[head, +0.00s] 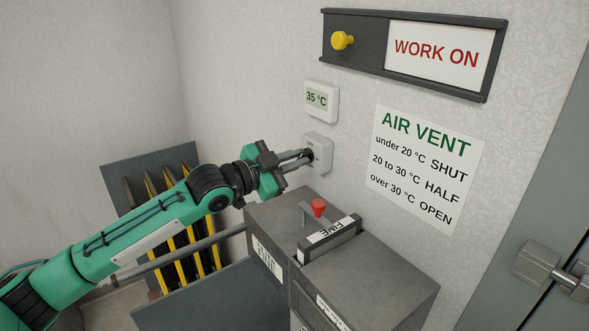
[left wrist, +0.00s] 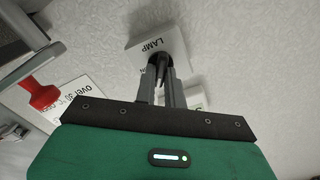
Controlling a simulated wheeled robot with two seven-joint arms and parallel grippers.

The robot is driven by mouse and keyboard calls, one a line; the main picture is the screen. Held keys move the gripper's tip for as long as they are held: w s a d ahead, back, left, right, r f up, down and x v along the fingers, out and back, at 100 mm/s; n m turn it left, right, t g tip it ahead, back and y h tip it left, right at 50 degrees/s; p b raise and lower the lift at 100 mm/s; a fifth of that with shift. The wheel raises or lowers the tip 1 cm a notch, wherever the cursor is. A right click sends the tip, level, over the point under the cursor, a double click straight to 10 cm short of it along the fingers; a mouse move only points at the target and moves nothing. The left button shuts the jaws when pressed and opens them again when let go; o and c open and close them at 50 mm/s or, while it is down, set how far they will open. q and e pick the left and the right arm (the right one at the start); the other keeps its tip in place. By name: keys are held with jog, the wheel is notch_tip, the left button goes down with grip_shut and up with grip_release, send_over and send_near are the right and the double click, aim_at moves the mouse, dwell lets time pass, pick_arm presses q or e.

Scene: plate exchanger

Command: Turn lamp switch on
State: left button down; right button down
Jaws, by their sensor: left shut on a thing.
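The lamp switch (head: 324,149) is a small white box on the wall, below the temperature display. In the left wrist view its white plate (left wrist: 172,40) reads LAMP, and a dark knob (left wrist: 160,62) stands out from it. My left gripper (head: 308,157) reaches the switch from the left, its fingertips shut on the dark knob. The fingers hide part of the knob, so I cannot tell its setting. My right gripper is in neither view.
A grey cabinet (head: 385,268) with a red knob (head: 318,207) and a slotted lever stands below. The display (head: 317,99) reads 35 °C. An AIR VENT notice (head: 424,165) and a WORK ON sign (head: 440,55) with a yellow knob (head: 342,40) are on the wall.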

pick_arm(q)
jog(key=shift+f+m+p, duration=0.2)
jog(key=shift+m+p, duration=0.7)
jog(key=shift+m, duration=4.6)
jog(key=c, duration=1.5)
grip_release()
jog(key=shift+s, duration=0.1)
